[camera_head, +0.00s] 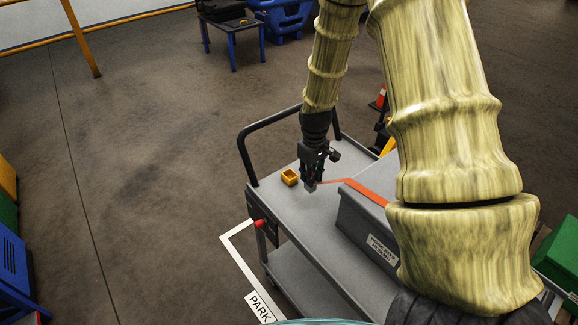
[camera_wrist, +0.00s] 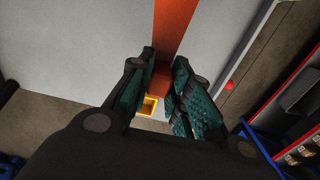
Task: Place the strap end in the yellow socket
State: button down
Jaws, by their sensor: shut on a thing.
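The yellow socket (camera_head: 289,177) is a small open square box on the grey cart top, just left of my gripper (camera_head: 311,183). An orange strap (camera_head: 366,192) runs from the grey box to my gripper. In the wrist view, the strap (camera_wrist: 176,28) comes down from the top edge to a darker orange strap end (camera_wrist: 160,80) between my green-padded fingers (camera_wrist: 161,92). My gripper is shut on this end. The socket (camera_wrist: 149,106) shows just beyond the strap end, partly hidden by the fingers. Whether the strap end touches the cart top I cannot tell.
A grey labelled box (camera_head: 362,232) fills the right of the cart top (camera_head: 285,204). The cart has a black handle (camera_head: 243,150) at its far end and a red knob (camera_head: 260,223) on its left side. Bare cart top lies around the socket.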

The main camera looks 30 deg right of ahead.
jog(key=shift+w+a+f+p, duration=0.15)
jog(key=shift+w+f+p, duration=0.7)
jog(key=shift+w, duration=0.95)
jog(key=shift+w+a+f+p, duration=0.1)
jog(key=shift+w+f+p, duration=0.8)
jog(key=shift+w, duration=0.95)
jog(key=shift+w+a+f+p, duration=0.15)
jog(key=shift+w+f+p, duration=0.4)
jog(key=shift+w+p, duration=0.9)
jog(key=shift+w+f+b, duration=0.1)
jog(key=shift+w+b, duration=0.25)
jog(key=shift+b, duration=0.1)
jog(key=c, duration=1.3)
grip_release()
jog(key=shift+r+b, duration=2.35)
jog(key=shift+r, duration=3.8)
